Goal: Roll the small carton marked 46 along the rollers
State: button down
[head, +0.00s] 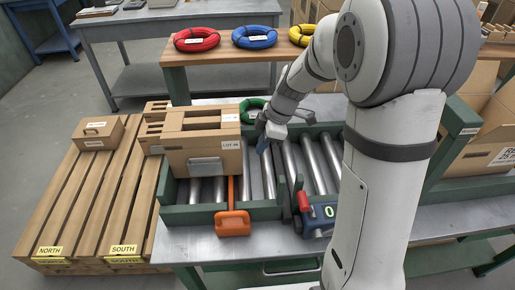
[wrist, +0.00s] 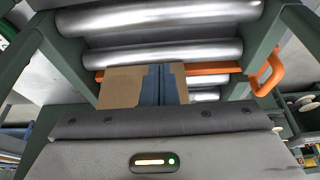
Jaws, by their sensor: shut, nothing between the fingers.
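A brown carton (head: 205,150) with a white label starting "LOT" sits at the left end of the roller conveyor (head: 310,165); its number is too small to read surely. A grey handle plate shows on its front. My gripper (head: 264,146) is shut and empty, with its blue fingers pointing down just right of the carton. In the wrist view the fingers (wrist: 160,82) are together in front of a brown carton face (wrist: 110,86); I cannot tell whether they touch it. An orange bar with a handle (head: 232,218) crosses the rollers by the carton; its handle also shows in the wrist view (wrist: 270,72).
A smaller labelled carton (head: 100,132) lies on the wooden pallet (head: 85,205) at left. A blue device with a red handle (head: 319,214) stands at the conveyor's front. Red (head: 197,39), blue (head: 255,37) and yellow (head: 301,35) coils lie behind. Rollers right of the gripper look clear.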

jog(key=a+p+v, duration=0.1)
jog(key=p+v, duration=0.3)
jog(key=v, duration=0.6)
jog(key=shift+r, duration=0.15)
jog(key=s+d+r+m+t+h, duration=0.1)
jog(key=s+d+m+h, duration=0.1)
jog(key=s+m, duration=0.7)
jog(key=s+d+r+m+t+h, duration=0.1)
jog(key=s+d+m, duration=0.3)
jog(key=s+m, duration=0.5)
jog(key=shift+s+d+r+t+h, duration=0.4)
jog(key=shift+s+r+h, duration=0.1)
jog(key=shift+s+r, duration=0.35)
